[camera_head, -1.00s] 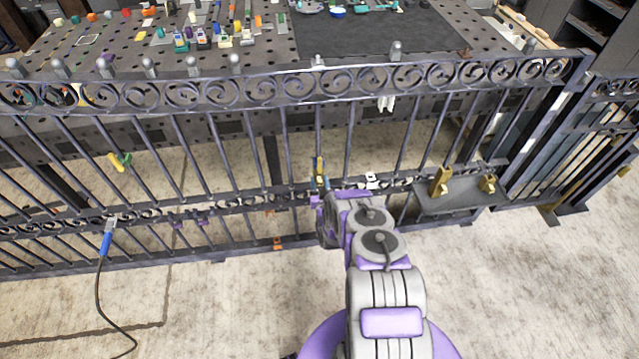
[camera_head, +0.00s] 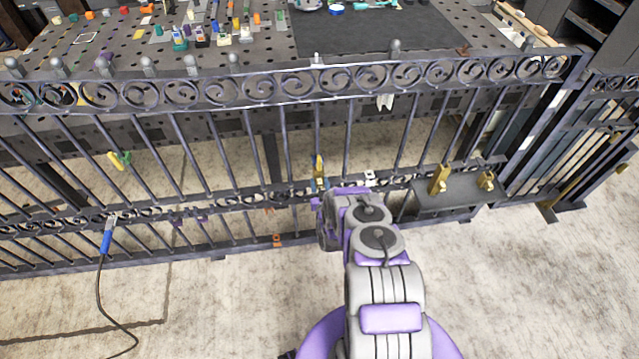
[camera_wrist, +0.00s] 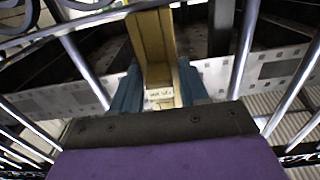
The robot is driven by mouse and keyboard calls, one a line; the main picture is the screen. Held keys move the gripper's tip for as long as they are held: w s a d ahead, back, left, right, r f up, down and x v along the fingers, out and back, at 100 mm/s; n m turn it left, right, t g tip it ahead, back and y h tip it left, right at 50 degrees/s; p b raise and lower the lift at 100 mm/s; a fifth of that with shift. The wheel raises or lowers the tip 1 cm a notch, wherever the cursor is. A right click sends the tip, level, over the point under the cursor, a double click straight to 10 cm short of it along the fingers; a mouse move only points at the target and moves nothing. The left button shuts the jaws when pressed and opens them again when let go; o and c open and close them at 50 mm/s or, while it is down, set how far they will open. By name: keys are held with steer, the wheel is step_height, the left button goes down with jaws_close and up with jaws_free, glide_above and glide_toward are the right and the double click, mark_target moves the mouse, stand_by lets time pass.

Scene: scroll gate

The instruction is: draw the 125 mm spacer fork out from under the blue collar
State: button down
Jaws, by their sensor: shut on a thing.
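A yellow upright piece (camera_wrist: 155,45), which I take for the spacer fork, stands straight ahead in the wrist view. A small pale label (camera_wrist: 160,94) is on its lower end; its print is too small to read. Blue parts (camera_wrist: 126,92) flank it on both sides; I cannot tell whether they belong to the collar. In the head view the yellow piece (camera_head: 319,166) shows at the fence bars, just beyond my gripper (camera_head: 325,203). My gripper's dark and purple body (camera_wrist: 160,125) fills the bottom of the wrist view, shut at the yellow piece's lower end.
The scrolled metal fence (camera_head: 250,92) runs across the view, its bars on both sides of my gripper. A grey shelf (camera_head: 455,197) with brass fittings juts out at right. A blue-handled tool (camera_head: 105,242) with a cable hangs at left. The near floor is open.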

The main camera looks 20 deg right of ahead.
steer(key=shift+p+v, duration=0.35)
steer(key=shift+v, duration=1.1)
steer(key=shift+s, duration=0.15)
